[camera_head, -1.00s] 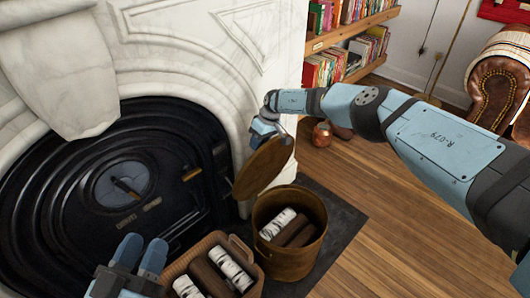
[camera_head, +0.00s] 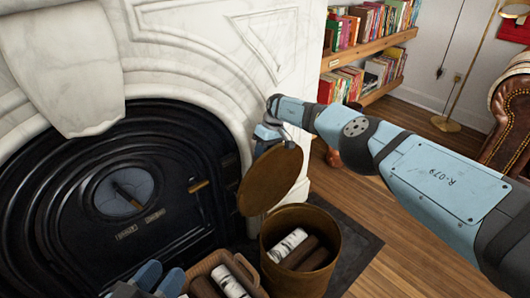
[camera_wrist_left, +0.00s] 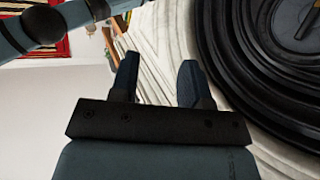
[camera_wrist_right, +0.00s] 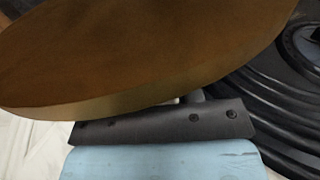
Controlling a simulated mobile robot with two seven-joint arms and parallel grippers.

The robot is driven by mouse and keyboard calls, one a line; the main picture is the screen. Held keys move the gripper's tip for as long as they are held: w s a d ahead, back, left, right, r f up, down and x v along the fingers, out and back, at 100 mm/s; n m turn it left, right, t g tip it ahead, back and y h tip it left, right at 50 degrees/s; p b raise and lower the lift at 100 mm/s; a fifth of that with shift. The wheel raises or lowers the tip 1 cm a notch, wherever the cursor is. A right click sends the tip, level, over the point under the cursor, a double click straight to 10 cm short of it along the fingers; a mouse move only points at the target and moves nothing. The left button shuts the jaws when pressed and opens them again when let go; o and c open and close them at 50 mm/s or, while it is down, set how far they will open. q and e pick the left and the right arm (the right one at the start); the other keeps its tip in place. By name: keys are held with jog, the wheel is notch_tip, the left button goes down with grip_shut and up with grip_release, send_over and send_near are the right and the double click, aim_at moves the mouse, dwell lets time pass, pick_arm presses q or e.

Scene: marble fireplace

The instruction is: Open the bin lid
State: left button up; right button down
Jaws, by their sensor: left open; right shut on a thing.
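The bin (camera_head: 292,262) is a round brown bucket with dark logs and a birch log inside. It stands on the dark hearth slab in front of the fireplace, and its top is uncovered. The round brown lid (camera_head: 270,181) is tilted steeply in the air above the bin's back left rim. My right gripper (camera_head: 268,132) is shut on the lid's upper edge. In the right wrist view the lid (camera_wrist_right: 140,50) fills the upper part and hides the fingertips. My left gripper (camera_head: 160,273) is open and empty at the bottom left; its two fingers (camera_wrist_left: 160,82) stand apart in the left wrist view.
A basket (camera_head: 205,266) of logs stands left of the bin. The black fireplace insert (camera_head: 90,200) and white marble surround are behind. A bookshelf (camera_head: 370,47) and a leather armchair (camera_head: 508,120) are at the right. Wooden floor right of the bin is clear.

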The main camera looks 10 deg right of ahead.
jog(key=shift+s+f, duration=0.1)
jog(key=shift+f, duration=0.05)
jog(key=c, duration=0.8)
grip_release()
pick_arm(q)
notch_tip(320, 180, up, 9)
jog(key=n+t+p, duration=0.1)
jog(key=t+p, duration=0.2)
jog(key=p, duration=0.3)
jog(key=shift+s+a+t, duration=0.2)
jog(key=shift+a+t, duration=0.1)
jog(key=shift+a, duration=0.05)
pick_arm(e)
jog(key=v, duration=1.4)
jog(key=shift+a, duration=0.1)
